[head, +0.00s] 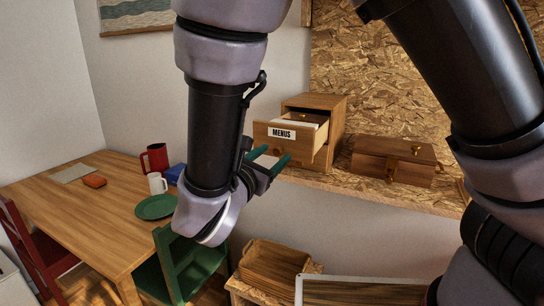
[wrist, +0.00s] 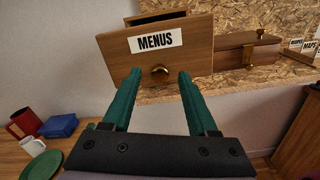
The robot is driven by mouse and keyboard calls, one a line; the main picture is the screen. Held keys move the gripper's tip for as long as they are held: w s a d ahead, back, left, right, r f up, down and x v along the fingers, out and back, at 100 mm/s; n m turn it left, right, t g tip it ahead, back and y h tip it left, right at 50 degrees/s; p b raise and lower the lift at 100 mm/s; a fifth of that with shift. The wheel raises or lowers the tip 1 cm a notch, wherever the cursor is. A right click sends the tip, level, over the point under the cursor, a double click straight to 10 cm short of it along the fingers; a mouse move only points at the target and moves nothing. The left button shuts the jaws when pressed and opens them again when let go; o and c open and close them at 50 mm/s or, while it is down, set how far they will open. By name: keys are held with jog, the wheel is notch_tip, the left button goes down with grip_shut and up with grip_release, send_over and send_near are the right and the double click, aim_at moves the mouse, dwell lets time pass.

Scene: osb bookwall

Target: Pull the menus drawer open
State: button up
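The menus drawer (head: 262,136) is a wooden drawer with a white "MENUS" label. It stands well out of its small wooden cabinet (head: 333,128) on the shelf, and something pale shows inside it. In the wrist view the drawer front (wrist: 195,45) faces me, with a round brass knob (wrist: 159,76) low on it. My gripper (head: 272,156) has two green fingers that are spread apart and empty. The fingertips are close to the drawer front, one on each side of the knob in the wrist view. I cannot tell whether they touch anything.
A wooden box with brass fittings (head: 394,160) sits on the chipboard shelf (head: 350,184), right of the cabinet. At left is a table (head: 95,222) with a red mug (head: 154,158), white mug (head: 157,184) and green plate (head: 156,207). A wooden tray (head: 272,268) is below.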

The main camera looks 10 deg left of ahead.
jog(key=v, duration=1)
jog(key=shift+s, duration=0.4)
jog(key=shift+a, duration=0.15)
